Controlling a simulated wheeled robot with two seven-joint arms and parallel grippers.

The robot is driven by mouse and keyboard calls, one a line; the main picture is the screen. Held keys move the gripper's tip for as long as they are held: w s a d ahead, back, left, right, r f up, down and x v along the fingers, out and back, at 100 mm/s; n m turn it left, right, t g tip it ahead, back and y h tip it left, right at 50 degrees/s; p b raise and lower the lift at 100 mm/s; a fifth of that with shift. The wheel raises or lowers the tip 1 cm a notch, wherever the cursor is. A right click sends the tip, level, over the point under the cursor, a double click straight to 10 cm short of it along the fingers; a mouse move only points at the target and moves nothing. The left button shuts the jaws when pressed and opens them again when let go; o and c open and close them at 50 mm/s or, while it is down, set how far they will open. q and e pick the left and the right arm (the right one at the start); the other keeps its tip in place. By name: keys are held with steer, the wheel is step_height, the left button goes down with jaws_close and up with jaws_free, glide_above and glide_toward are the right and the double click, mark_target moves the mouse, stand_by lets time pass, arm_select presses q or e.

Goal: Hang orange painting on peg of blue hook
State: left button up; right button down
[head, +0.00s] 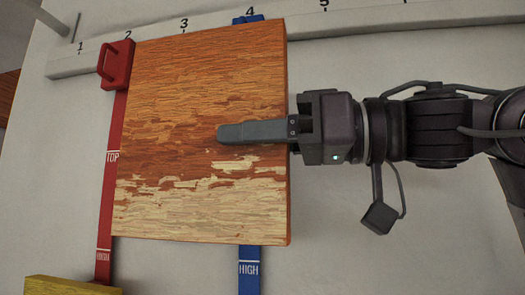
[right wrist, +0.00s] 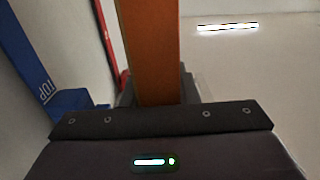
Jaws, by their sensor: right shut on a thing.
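The orange painting (head: 190,190) is a square panel with orange and cream brushwork, held upright in front of the wall in the head view. My right gripper (head: 235,132) comes from the right and is shut on its right edge, one finger across its face. In the right wrist view the painting (right wrist: 150,50) shows edge-on between the fingers. The blue hook (head: 248,19) shows just above the painting's top edge, under number 4, and its blue strap (head: 249,268) shows below. The wrist view shows a blue block (right wrist: 85,100) on the strap. The painting hides the hook's peg in the head view. My left gripper is not in view.
A white numbered rail (head: 400,26) runs along the wall (head: 60,170). A red hook (head: 117,64) with a red strap (head: 108,190) is at the painting's left edge, under number 2. A yellow object (head: 70,286) is at the lower left.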

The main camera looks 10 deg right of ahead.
steer(key=shift+s+a+r, duration=0.1)
steer(key=shift+s+r, duration=0.1)
steer(key=shift+s, duration=0.25)
steer(key=shift+w+d, duration=0.35)
steer(key=w, duration=0.1)
steer(key=w+d+p, duration=0.1)
steer(key=w, duration=0.1)
steer(key=shift+f, duration=0.15)
steer(key=w+d+f+p, duration=0.1)
steer(key=w+d, duration=0.1)
steer(key=w, duration=0.4)
steer(key=shift+w+d+f+p, duration=0.2)
steer(key=shift+d+f+p, duration=0.1)
steer(key=shift+d+f, duration=0.05)
steer(key=shift+f, duration=0.2)
stand_by(0.8)
steer(key=c, duration=1.1)
jaws_free()
